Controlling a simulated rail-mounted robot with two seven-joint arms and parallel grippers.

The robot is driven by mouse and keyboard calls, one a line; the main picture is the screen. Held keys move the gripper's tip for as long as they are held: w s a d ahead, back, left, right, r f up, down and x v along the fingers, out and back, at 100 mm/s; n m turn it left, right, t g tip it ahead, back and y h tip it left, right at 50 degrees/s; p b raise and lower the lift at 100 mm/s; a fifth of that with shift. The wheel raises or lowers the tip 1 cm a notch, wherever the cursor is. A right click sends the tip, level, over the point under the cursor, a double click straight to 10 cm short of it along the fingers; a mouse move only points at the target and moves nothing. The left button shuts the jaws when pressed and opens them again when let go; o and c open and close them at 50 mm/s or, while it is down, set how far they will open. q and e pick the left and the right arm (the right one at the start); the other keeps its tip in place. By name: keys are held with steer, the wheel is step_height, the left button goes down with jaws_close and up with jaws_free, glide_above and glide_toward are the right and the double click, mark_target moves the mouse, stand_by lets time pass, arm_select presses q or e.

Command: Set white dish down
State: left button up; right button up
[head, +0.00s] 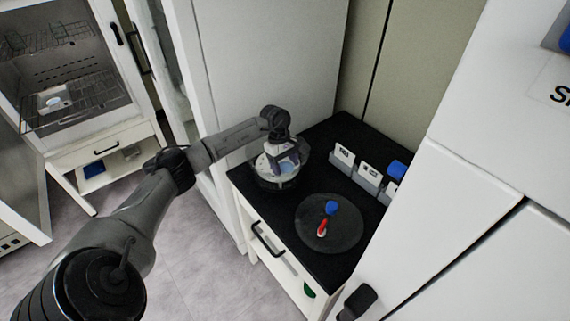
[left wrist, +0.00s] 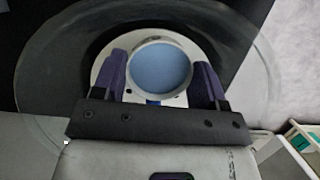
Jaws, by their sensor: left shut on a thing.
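The white dish (left wrist: 161,71) is round with a blue inside. In the left wrist view it sits between the two purple fingers of my left gripper (left wrist: 162,80), which is shut on it. In the head view my left gripper (head: 288,160) points down into a clear round glass bowl (head: 277,181) on the black counter. The bowl's wide rim (left wrist: 36,75) surrounds the dish in the left wrist view. A white round plate shows beneath the dish; I cannot tell whether they touch. My right gripper is not in view.
Labelled holders (head: 368,175) stand along the back. A tall white cabinet (head: 262,60) rises behind the bowl. An open chamber (head: 60,60) with wire shelves is at left.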

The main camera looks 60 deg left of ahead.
arm_select(q)
steer(key=o, duration=1.1)
steer(key=shift+c, duration=0.2)
